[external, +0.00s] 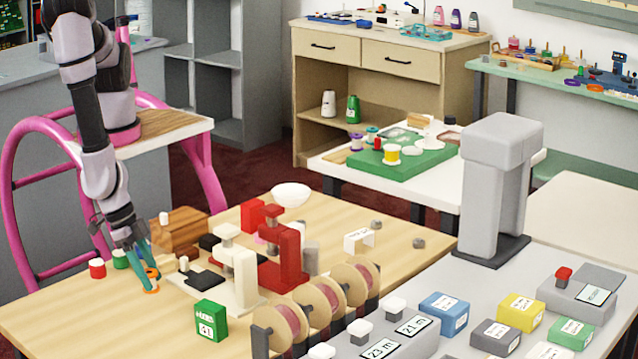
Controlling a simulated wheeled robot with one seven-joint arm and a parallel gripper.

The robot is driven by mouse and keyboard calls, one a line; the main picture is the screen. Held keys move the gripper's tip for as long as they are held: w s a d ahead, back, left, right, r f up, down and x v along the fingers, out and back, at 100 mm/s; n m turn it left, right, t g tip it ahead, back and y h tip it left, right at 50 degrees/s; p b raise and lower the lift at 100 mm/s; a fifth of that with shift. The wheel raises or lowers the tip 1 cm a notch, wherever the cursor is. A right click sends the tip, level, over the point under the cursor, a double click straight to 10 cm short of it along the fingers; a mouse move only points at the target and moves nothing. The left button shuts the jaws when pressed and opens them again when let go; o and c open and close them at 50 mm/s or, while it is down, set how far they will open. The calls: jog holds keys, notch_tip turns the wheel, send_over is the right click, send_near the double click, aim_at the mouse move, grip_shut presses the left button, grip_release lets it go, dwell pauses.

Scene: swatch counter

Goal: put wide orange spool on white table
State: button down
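The wide orange spool (151,291) is near the left end of the wooden table, low at my gripper's fingertips and partly hidden by them. My gripper (148,277) points down with its teal fingers around or right beside the spool. I cannot tell whether the fingers press on it, or whether the spool touches the tabletop. A white table (325,166) stands behind the wooden table, with a green mat (385,170) and several spools and small items on it.
On the wooden table (60,318), red (97,268) and green (120,259) spools stand left of my gripper. A wooden block (180,232), cream machine (238,275), red machine (285,255) and green box (211,320) stand to its right. A grey column device (500,180) rises near the white table.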

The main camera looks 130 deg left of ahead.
aim_at(149, 272)
jog(key=shift+r, duration=0.15)
notch_tip(149, 272, up, 10)
jog(key=shift+f, duration=0.15)
dwell(0.6)
jog(key=w+a+r+m+h, duration=0.1)
jog(key=w+a+r+m, duration=0.15)
jog(key=a+r, duration=0.35)
jog(key=w+a+r+m, duration=0.1)
jog(key=w+a+r, duration=0.3)
jog(key=a, duration=0.4)
jog(key=w+a+r+m+h, duration=0.1)
jog(key=w+a+r+m, duration=0.2)
jog(key=a, duration=0.4)
notch_tip(149, 272, down, 10)
jog(key=s+n, duration=0.1)
jog(key=s, duration=0.1)
jog(key=a+f+n, duration=0.1)
jog(key=a+f, duration=0.1)
jog(key=a, duration=0.1)
jog(key=s+a+f+n+y, duration=0.1)
jog(key=a+f+n, duration=0.1)
jog(key=a+f, duration=0.1)
jog(key=a+f+n+y, duration=0.1)
jog(key=a+f+n, duration=0.1)
jog(key=a+f, duration=0.1)
jog(key=shift+s+n, duration=0.25)
jog(key=shift+s, duration=0.05)
jog(key=shift+f, duration=2.35)
